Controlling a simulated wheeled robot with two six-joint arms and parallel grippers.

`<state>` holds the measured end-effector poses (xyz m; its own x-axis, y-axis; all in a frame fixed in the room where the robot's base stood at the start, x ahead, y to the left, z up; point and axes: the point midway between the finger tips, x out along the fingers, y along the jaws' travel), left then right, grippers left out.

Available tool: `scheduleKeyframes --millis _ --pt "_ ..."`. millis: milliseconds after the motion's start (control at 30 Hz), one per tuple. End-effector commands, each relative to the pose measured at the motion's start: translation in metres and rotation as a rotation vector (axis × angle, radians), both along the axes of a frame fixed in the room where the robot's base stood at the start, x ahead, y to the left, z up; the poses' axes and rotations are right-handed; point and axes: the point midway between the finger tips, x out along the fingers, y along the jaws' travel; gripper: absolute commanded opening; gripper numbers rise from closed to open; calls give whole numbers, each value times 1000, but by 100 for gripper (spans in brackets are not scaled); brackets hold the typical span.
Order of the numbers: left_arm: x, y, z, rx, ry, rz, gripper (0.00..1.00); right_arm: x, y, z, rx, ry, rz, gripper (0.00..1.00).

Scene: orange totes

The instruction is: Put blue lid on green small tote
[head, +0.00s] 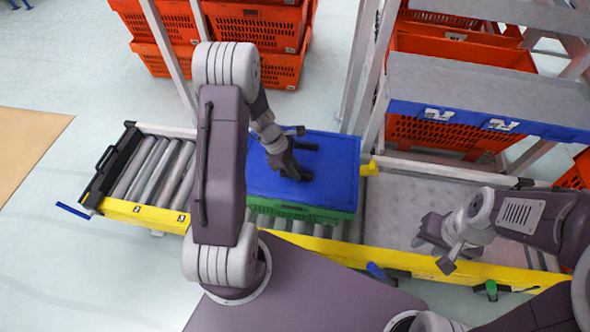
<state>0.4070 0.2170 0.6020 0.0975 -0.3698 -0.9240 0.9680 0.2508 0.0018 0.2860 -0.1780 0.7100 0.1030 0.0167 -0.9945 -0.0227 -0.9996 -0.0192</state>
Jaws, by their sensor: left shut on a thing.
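The blue lid (335,170) lies flat over the green small tote (287,210) on the roller conveyor. Only a strip of the tote's green front side shows below the lid's front edge; the rest is hidden. I cannot tell whether the lid is fully seated all around. My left gripper (301,163) reaches down onto the top of the lid and is shut on it near its middle. My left arm covers the lid's left end. My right gripper (434,253) is empty, with its fingers apart, right of the tote over the yellow front rail.
The roller conveyor (152,170) has a yellow front rail (415,262), with free rollers to the left. Stacked orange totes (283,70) stand behind. A metal rack with a grey shelf (460,85) rises at the back right. The grey surface (400,205) right of the tote is clear.

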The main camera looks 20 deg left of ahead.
Motion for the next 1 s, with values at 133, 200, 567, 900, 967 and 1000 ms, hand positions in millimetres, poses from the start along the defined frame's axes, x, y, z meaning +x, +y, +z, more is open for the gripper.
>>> scheduleKeyframes --millis 133,200,567,900,967,1000 --pt "0 0 1 0 -1 0 0 0 0 1 0 0 0 36" --pt "0 0 0 0 -1 0 0 0 0 0 0 0 0 36" --pt "0 0 -6 0 0 0 0 0 0 -2 0 0 0 36" --pt "0 0 -6 0 1 0 40 0 0 -2 0 0 0 36" --pt "0 0 -6 0 1 0 40 0 0 -2 0 0 0 36" --pt "0 0 -6 0 0 0 40 0 0 -2 0 0 0 36"
